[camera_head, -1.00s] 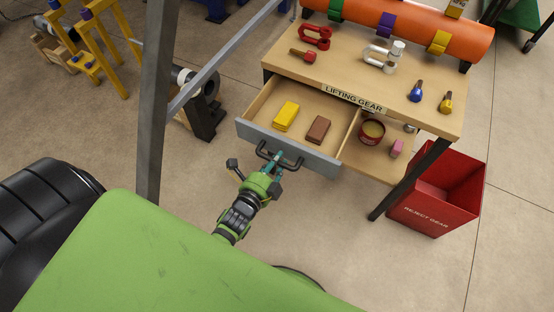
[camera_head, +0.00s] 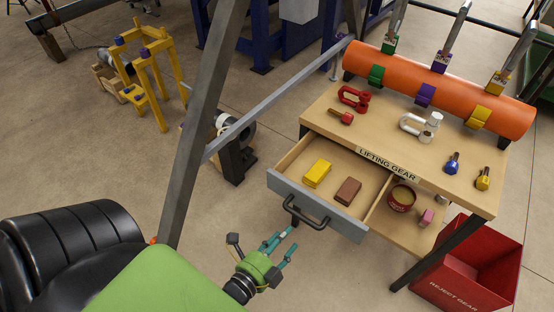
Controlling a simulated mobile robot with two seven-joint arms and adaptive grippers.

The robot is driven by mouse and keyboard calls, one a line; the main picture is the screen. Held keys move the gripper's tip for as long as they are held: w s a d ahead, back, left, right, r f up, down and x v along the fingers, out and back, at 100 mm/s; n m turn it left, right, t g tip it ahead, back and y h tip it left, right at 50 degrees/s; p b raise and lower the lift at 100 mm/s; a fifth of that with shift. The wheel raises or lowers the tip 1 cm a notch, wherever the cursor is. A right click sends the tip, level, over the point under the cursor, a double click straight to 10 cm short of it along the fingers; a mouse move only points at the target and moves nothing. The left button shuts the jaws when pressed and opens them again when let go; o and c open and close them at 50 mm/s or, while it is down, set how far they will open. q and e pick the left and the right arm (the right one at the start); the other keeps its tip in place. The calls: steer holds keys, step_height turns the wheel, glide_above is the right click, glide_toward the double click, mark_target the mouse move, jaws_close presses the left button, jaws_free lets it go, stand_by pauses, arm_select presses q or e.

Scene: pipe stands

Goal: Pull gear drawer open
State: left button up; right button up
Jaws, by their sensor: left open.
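The gear drawer (camera_head: 275,180) stands pulled out from the wooden table marked "LIFTING GEAR" (camera_head: 390,166). Its grey front carries a dark bar handle (camera_head: 305,213). A yellow block (camera_head: 318,173) and a brown block (camera_head: 348,191) lie inside the drawer. My left gripper (camera_head: 284,245), green with teal fingers, is open and empty. It is below the handle in the picture and apart from it. My right gripper is not in view.
An open shelf right of the drawer holds a red tin (camera_head: 401,198) and a pink block (camera_head: 427,217). A red "REJECT GEAR" bin (camera_head: 465,270) stands at the lower right. A slanted grey post (camera_head: 205,120) rises left of the table. Shackles and an orange pipe (camera_head: 440,90) are on the tabletop.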

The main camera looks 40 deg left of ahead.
arm_select(q)
steer(key=v, duration=0.2)
steer(key=shift+s+r, duration=0.1)
steer(key=shift+s, duration=0.2)
steer(key=s+d+f+n+g, duration=0.1)
steer(key=s+f+n+g, duration=0.3)
steer(key=f, duration=0.7)
steer(key=s+d+f+n+g, duration=0.1)
steer(key=s+f+n+g, duration=0.25)
steer(key=f, duration=0.75)
steer(key=s+a+f+n+g, duration=0.2)
steer(key=s+f+n+g, duration=0.1)
steer(key=s+f, duration=0.3)
steer(key=s+a+f+n+g, duration=0.3)
steer(key=s+f+n+g, duration=0.1)
steer(key=s, duration=0.6)
step_height(320, 180, down, 2)
steer(key=shift+f+n+y, duration=0.1)
steer(key=shift+n+y, duration=0.2)
steer(key=shift+n, duration=0.45)
